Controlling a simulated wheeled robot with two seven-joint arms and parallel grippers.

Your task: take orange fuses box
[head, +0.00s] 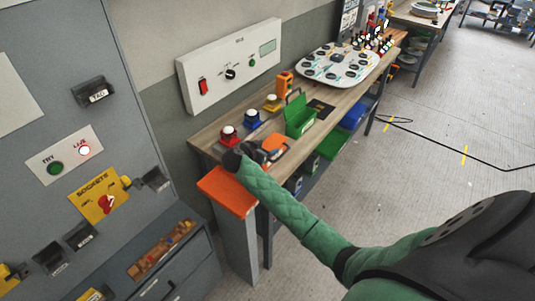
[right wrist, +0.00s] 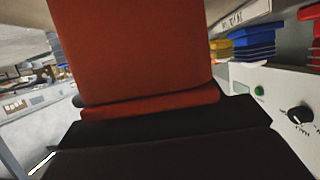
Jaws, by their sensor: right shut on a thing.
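My right arm, in a green sleeve, reaches in from the right over the near end of the workbench in the head view. My right gripper (head: 264,153) is shut on the orange fuses box (head: 276,143), partly hidden by the fingers. In the right wrist view the box (right wrist: 140,55) is a large plain red-orange block close in front of the dark gripper. I cannot tell from the head view whether it touches the bench top. My left gripper is not in view.
The wooden workbench (head: 213,135) carries red (head: 229,135) and blue (head: 251,118) push-button units, a green bin (head: 299,115) and a white board (head: 338,65). A flat orange top (head: 228,191) stands at its near end.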

